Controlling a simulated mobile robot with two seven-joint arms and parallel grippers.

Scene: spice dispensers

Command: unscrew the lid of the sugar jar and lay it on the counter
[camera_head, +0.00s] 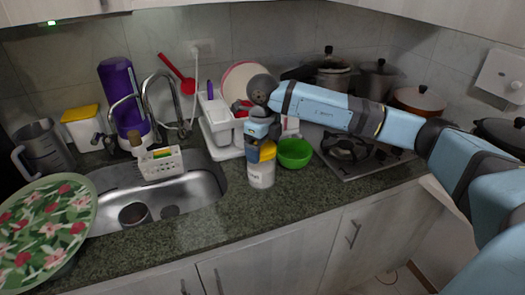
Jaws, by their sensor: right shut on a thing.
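The sugar jar (261,174) is a white container standing upright on the dark speckled counter (225,218), right of the sink. Its yellow lid (267,152) sits at the top of the jar. My right gripper (259,142) reaches down from above and is shut on the lid, hiding part of it. Whether the lid is still threaded on the jar cannot be told. My left gripper is out of view.
A green bowl (294,153) stands close to the jar's right. A white dish rack (221,132) is behind it, and the stove (365,157) is farther right. The sink (190,187) and a floral plate (40,232) are left. The front counter strip is clear.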

